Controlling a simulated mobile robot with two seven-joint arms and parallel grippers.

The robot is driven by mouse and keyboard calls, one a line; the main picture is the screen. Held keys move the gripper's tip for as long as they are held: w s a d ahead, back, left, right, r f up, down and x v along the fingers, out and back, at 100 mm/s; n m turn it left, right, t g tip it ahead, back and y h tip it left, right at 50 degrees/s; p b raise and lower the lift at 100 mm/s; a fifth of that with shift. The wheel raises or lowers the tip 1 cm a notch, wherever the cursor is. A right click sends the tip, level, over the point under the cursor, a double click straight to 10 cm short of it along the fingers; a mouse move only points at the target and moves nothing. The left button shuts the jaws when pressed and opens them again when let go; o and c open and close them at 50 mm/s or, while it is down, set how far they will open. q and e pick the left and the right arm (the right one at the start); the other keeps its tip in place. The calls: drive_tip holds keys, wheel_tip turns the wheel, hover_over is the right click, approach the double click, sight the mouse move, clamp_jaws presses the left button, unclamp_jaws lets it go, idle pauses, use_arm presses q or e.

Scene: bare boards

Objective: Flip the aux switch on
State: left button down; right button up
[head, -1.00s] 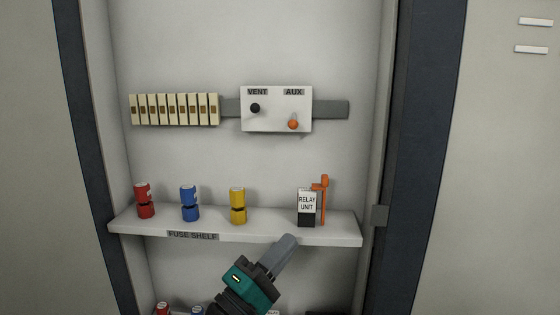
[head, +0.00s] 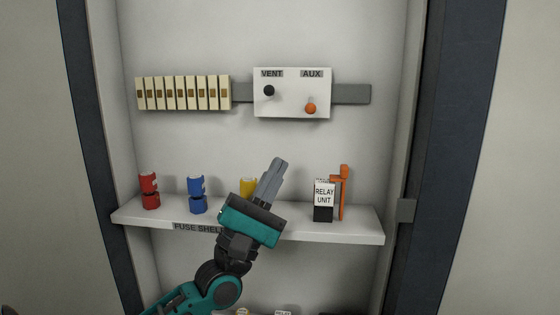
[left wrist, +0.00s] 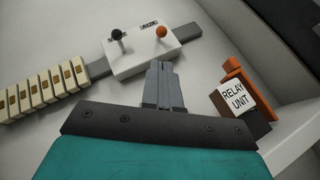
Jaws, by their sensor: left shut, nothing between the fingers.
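The white switch panel (head: 291,100) is on the cabinet's back wall and carries two toggles. The orange aux switch (head: 310,108) sits under the AUX label, its knob pointing down. The black vent switch (head: 269,90) sits to its left under the VENT label. In the left wrist view the aux switch (left wrist: 161,31) is just beyond my fingertips. My left gripper (head: 278,162) is shut and empty, in front of the fuse shelf, below and left of the aux switch, apart from it. It also shows in the left wrist view (left wrist: 159,66). My right gripper is not in view.
The fuse shelf (head: 360,232) holds red (head: 150,190), blue (head: 197,193) and yellow (head: 248,186) fuses, the yellow partly hidden. Cream breakers (head: 184,93) line the rail. The wall between panel and shelf is clear.

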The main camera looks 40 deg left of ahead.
sight(306, 111)
use_arm(q)
drive_tip(key=p+x, duration=0.1)
drive_tip(key=x, duration=0.7)
drive_tip(key=shift+w+r+p, duration=0.2)
drive_tip(key=shift+p, duration=0.2)
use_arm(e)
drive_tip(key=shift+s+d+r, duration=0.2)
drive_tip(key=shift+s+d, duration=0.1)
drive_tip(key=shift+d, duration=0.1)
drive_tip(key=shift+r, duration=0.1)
use_arm(q)
drive_tip(key=n+y+p, duration=0.1)
drive_tip(key=p, duration=0.1)
drive_tip(key=r+n+g+y+p, duration=0.1)
drive_tip(key=shift+s+d+y+p, duration=0.2)
drive_tip(key=shift+s+y+p, duration=0.1)
drive_tip(key=shift+s+p, duration=0.05)
drive_tip(key=r+p, duration=0.1)
drive_tip(key=s+r+p, duration=0.1)
drive_tip(key=shift+s+d+r+p, duration=0.2)
drive_tip(key=shift+d+p, duration=0.1)
drive_tip(key=shift+d, duration=0.1)
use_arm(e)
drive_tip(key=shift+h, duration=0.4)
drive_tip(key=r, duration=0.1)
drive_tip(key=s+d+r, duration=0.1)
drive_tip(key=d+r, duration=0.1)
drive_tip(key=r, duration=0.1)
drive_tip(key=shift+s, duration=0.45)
